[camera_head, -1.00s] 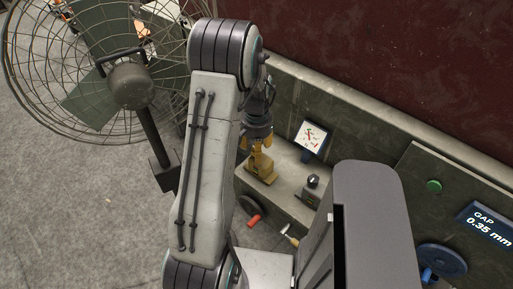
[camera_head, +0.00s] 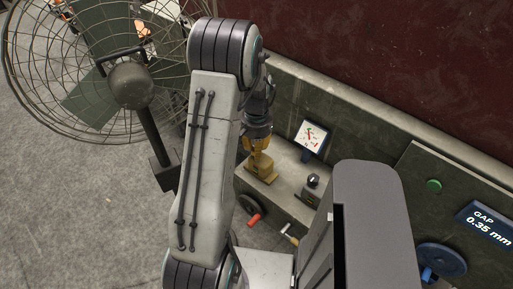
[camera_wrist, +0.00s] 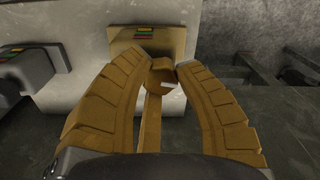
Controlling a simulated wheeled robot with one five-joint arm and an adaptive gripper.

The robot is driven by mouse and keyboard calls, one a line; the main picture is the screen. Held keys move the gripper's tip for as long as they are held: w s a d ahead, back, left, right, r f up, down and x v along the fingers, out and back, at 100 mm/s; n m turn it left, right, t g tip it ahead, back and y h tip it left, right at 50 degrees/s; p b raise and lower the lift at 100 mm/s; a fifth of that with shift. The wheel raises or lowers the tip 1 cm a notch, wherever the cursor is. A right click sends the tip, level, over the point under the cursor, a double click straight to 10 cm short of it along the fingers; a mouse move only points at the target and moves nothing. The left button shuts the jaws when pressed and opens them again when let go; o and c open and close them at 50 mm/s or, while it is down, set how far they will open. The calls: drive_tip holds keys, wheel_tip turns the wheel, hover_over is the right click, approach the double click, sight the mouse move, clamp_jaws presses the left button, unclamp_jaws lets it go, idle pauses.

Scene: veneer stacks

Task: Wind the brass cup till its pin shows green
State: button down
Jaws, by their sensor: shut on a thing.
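The brass cup (camera_wrist: 160,77) sits between my fingertips in the wrist view, in front of a brass plate (camera_wrist: 172,42) with a small green, red and orange strip (camera_wrist: 144,33). A small pale mark shows on the cup; which colour its pin shows I cannot tell. My gripper (camera_wrist: 161,70) has its two yellow-brown fingers closed around the cup. In the head view my gripper (camera_head: 257,146) points down at the brass fixture (camera_head: 262,172) on the grey ledge, and the cup is hidden by the fingers.
A black knob unit (camera_head: 312,186) stands right of the brass fixture. Behind it is a dial (camera_head: 311,136) with a red needle. A red-handled wheel (camera_head: 250,212) is below the ledge. A caged fan (camera_head: 130,85) stands left. A display (camera_head: 487,228) reads GAP 0.35 mm.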

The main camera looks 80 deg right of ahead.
drive_tip(key=shift+d+f+m+b, duration=0.1)
drive_tip(key=shift+f+m+b, duration=0.1)
drive_tip(key=shift+m+b, duration=0.65)
drive_tip(key=shift+r+m+b, duration=0.15)
drive_tip(key=shift+m+b, duration=0.2)
drive_tip(key=shift+m, duration=0.8)
drive_tip(key=c, duration=0.9)
unclamp_jaws()
drive_tip(key=shift+o, duration=0.2)
wheel_tip(320, 180, up, 12)
